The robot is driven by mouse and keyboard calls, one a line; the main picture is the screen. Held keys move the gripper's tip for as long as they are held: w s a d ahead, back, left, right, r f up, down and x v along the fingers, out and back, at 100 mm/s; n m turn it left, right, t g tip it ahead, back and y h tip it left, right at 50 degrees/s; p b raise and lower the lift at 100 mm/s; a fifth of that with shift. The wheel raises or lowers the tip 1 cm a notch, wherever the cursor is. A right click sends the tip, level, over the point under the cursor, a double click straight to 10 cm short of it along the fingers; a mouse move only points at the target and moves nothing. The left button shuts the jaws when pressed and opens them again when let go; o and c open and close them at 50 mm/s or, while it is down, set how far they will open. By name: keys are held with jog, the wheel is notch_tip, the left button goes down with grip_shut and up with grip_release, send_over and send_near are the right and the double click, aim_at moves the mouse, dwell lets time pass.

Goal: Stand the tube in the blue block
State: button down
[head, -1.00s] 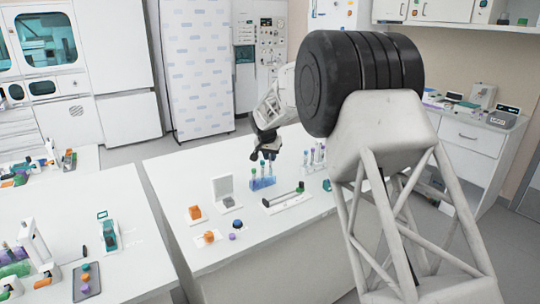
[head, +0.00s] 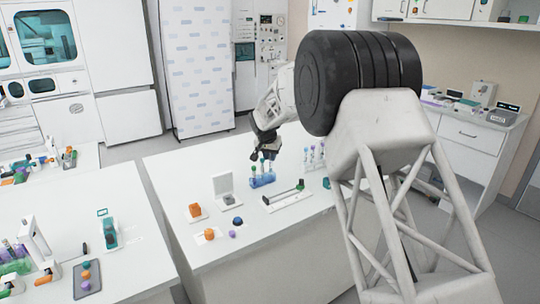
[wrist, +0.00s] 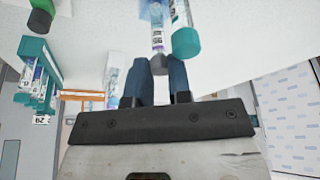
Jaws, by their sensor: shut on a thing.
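The blue block (head: 262,181) stands on the white bench in the head view, with capped tubes above it. My gripper (head: 262,156) is right over the block, pointing down. In the wrist view my gripper (wrist: 159,80) is shut on a clear tube (wrist: 158,38) with a white label, whose greyish end is between the fingers. A teal-capped tube (wrist: 186,42) is close beside the held tube. A pale blue part of the block shows at the top edge of the wrist view. Whether the held tube's lower end is inside the block cannot be told.
Another rack of tubes (head: 314,157) stands to the right of the block. A long white tray with a dark bar (head: 287,197) lies in front of it. A grey stand (head: 226,190) and orange pieces (head: 195,210) are at the left.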

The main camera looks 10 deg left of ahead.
jog(key=shift+f, duration=0.4)
jog(key=c, duration=1)
grip_release()
jog(key=shift+o, duration=0.2)
jog(key=shift+r, duration=0.1)
jog(key=v, duration=0.7)
jog(key=shift+s+r, duration=0.15)
jog(key=shift+r, duration=0.15)
